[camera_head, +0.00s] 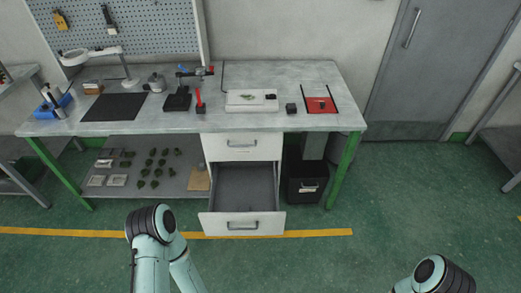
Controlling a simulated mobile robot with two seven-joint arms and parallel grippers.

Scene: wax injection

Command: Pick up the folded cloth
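I cannot make out a folded cloth for certain. A flat red square piece (318,106) lies on the right part of the workbench with dark strips along its sides. It could be a mat or a cloth; it is too small to tell. Parts of both my arms show at the bottom edge, well in front of the bench. Neither gripper is in view.
The workbench (230,125) carries a black mat (115,107), a magnifier lamp (128,70), a white tray (251,107) and a small dark block (291,108). An open drawer (243,220) juts out below. A black bin (306,183) stands beside it. The green floor in front is clear.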

